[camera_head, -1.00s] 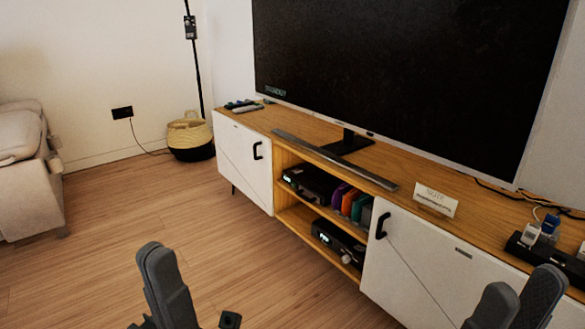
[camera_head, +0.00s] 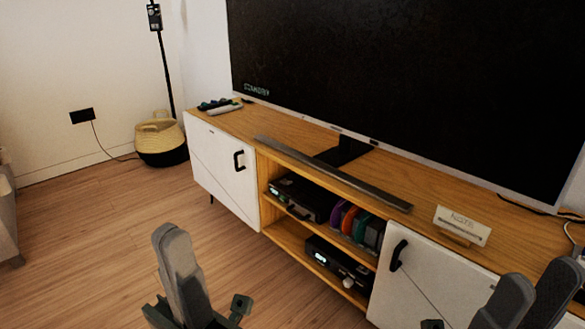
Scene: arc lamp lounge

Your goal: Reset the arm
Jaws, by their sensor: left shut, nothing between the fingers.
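My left gripper (camera_head: 178,243) is at the bottom, left of centre. Its dark grey fingers are together with nothing between them, above the wooden floor and in front of the low TV cabinet. My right gripper (camera_head: 538,278) is at the bottom right corner, in front of the cabinet's right part. Its two fingertips are apart, and I see nothing between them. Both grippers are cut off by the lower edge of the view.
The TV cabinet (camera_head: 222,168) has white doors and open shelves with black devices. On it stand a large TV (camera_head: 400,80), a soundbar (camera_head: 330,172) and a white sign (camera_head: 462,225). A basket (camera_head: 160,140) stands at the wall. The floor (camera_head: 90,240) at left is clear.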

